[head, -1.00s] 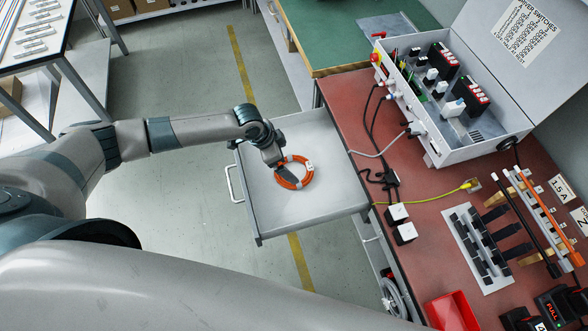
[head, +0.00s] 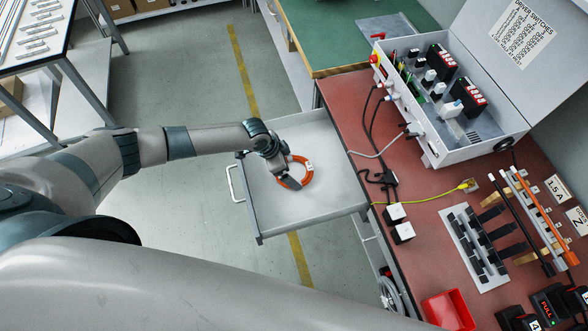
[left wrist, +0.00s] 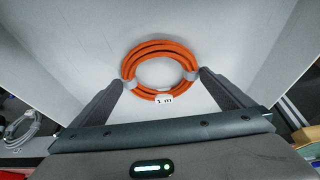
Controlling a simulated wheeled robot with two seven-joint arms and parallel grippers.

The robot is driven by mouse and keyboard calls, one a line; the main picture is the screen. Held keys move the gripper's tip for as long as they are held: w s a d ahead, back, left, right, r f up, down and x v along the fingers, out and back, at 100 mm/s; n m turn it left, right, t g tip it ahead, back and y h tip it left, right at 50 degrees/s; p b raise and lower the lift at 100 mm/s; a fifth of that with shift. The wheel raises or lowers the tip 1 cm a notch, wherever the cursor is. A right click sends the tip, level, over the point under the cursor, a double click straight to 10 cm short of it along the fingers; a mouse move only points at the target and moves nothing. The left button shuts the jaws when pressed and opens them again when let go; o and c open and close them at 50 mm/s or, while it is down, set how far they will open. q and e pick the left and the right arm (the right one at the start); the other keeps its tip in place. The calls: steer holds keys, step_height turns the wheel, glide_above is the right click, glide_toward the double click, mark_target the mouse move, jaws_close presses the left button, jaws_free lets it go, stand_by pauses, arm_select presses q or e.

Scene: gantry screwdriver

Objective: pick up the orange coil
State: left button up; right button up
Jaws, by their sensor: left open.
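The orange coil (head: 307,172) lies flat in the open grey drawer (head: 330,200). It is a ring of cable with grey ties and a white tag, and in the left wrist view the coil (left wrist: 160,43) shows whole. My left gripper (head: 285,179) is over the coil's left side in the head view and hides part of it. In the left wrist view the left gripper (left wrist: 164,78) is open, with one finger on each side of the ring. I cannot tell whether the fingertips touch it. My right gripper is not in view.
The drawer's raised walls surround the coil, and its handle (head: 232,183) is at the left. The red-topped bench (head: 420,205) on the right carries a switch box (head: 440,135), cables and a red bin (head: 450,312). The floor left of the drawer is clear.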

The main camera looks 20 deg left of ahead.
arm_select(q)
steer(key=shift+w+d+f, duration=0.15)
steer(key=shift+f, duration=0.45)
steer(key=c, duration=0.9)
steer(key=shift+r, duration=0.2)
steer(key=shift+r, duration=0.55)
step_height(320, 180, up, 2)
steer(key=shift+r+b, duration=0.1)
steer(key=shift+b, duration=0.4)
steer(key=s+d+r+b, duration=0.2)
steer(key=s+d+r, duration=0.4)
steer(key=d, duration=0.4)
steer(key=shift+r, duration=0.7)
